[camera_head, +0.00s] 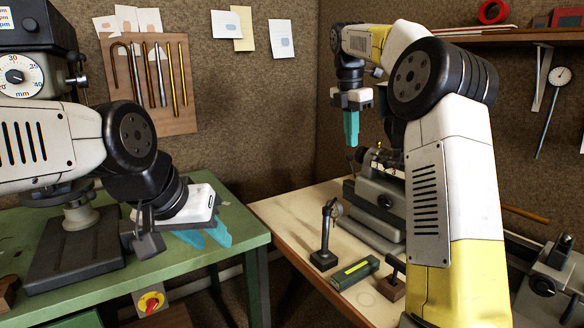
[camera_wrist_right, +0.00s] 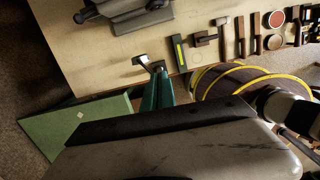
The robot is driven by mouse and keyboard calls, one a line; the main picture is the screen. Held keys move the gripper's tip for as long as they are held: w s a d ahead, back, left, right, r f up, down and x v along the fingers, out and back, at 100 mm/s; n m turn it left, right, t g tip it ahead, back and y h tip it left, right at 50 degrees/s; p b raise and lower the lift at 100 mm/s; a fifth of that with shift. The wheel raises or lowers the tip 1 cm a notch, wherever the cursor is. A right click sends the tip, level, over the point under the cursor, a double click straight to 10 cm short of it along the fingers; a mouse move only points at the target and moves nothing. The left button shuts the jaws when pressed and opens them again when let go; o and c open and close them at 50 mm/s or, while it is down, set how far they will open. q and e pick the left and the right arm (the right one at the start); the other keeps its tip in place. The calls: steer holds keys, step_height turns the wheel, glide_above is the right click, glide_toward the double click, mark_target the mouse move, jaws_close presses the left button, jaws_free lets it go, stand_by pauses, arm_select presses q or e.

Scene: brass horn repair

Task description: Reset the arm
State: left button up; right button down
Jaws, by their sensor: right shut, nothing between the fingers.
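My right arm rises on the right of the head view and bends over at the top. Its gripper (camera_head: 351,128) points down with teal fingers together and empty, above the grey vise-like machine on the pale bench. In the right wrist view the same fingers (camera_wrist_right: 158,92) show close together with nothing between them. My left arm comes in from the left of the head view.
The pale bench (camera_head: 282,208) carries the grey machine (camera_head: 380,200), a small indicator stand (camera_head: 325,235), a green level (camera_head: 355,272) and a small dark block (camera_head: 391,284). A drill press base (camera_head: 75,255) stands on the green bench (camera_head: 150,285). A gap separates the benches.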

steer(key=s+r+m+t, duration=0.2)
steer(key=s+m, duration=0.4)
steer(key=s, duration=0.4)
steer(key=s+a+f+m+t+y, duration=0.1)
steer(key=s+f+m, duration=0.5)
steer(key=s, duration=0.5)
steer(key=s+f+m+t+y, duration=0.2)
steer(key=s+f+m, duration=0.3)
steer(key=s+m, duration=0.5)
steer(key=shift+s+a+f+m, duration=0.35)
steer(key=shift+s+m, duration=0.05)
steer(key=shift+m, duration=0.4)
steer(key=shift+r, duration=0.1)
